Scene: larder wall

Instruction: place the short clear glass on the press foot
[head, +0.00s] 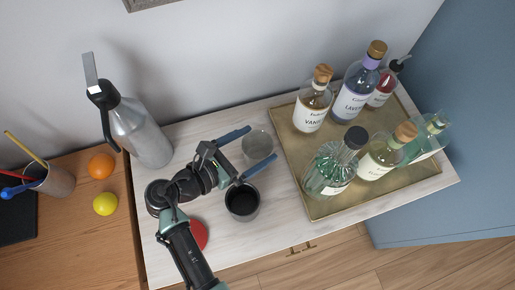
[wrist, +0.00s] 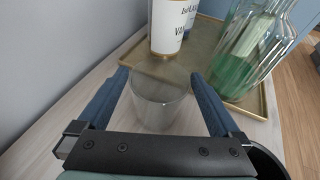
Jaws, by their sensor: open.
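The short clear glass (head: 257,146) stands upright on the pale wooden top, left of the brass tray. My gripper (head: 260,143) is open, its two blue fingers on either side of the glass. In the wrist view the glass (wrist: 160,108) sits between the spread fingers of my gripper (wrist: 160,76), with gaps on both sides. I cannot pick out the press foot with certainty. A tall silver vessel (head: 140,133) with a black handle and an upright grey lever stands at the back left. A red round thing (head: 199,236) is partly hidden by my arm.
A dark cup (head: 242,202) stands close to my near finger. The brass tray (head: 318,211) holds several bottles, including a ribbed green one (wrist: 252,50). An orange (head: 101,166), a lemon (head: 105,204) and a pen cup (head: 57,181) are on the left counter. The wall is close behind.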

